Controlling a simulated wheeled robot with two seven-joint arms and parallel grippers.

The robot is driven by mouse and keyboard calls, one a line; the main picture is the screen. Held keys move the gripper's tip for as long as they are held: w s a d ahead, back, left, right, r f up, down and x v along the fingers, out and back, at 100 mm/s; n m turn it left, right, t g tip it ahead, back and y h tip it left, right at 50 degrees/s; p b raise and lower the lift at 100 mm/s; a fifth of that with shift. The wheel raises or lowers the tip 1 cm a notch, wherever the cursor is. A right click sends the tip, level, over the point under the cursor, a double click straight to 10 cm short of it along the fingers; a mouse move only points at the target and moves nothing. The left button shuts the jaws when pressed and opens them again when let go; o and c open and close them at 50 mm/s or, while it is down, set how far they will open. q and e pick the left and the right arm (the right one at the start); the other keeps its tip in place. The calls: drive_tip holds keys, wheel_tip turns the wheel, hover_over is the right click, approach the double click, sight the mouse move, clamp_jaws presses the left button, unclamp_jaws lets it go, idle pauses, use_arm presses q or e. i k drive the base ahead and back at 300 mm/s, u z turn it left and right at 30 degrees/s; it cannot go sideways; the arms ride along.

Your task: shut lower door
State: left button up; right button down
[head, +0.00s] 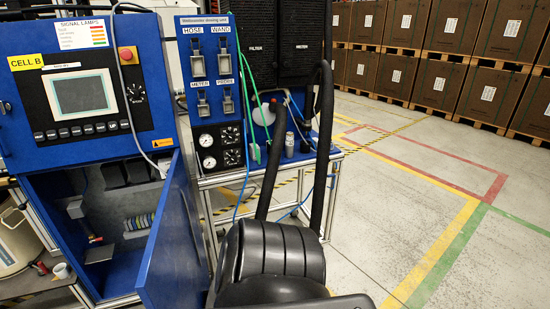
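The lower door (172,240) is a blue panel on the cabinet (30,135) at the left. It stands open, swung out toward me from the right side of the lower opening. The dark compartment (110,180) behind it shows a grey metal fitting (75,208) and a row of coloured parts (138,222). Neither of my grippers is in view, and no fingertips show near the door.
Above the compartment are a screen (81,94) and a red button (127,54). A dosing unit on a blue bench (225,178) with black hoses (322,150) stands right of the door. A bucket (15,240) stands at far left. The marked floor (430,200) at right is clear.

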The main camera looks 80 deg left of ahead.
sight(171, 276)
drive_tip(key=i, duration=0.65)
drive_tip(key=u, duration=4.05)
drive_tip(key=i, duration=0.5)
drive_tip(key=u, duration=1.1)
drive_tip(key=k, duration=0.95)
drive_tip(key=z, duration=0.95)
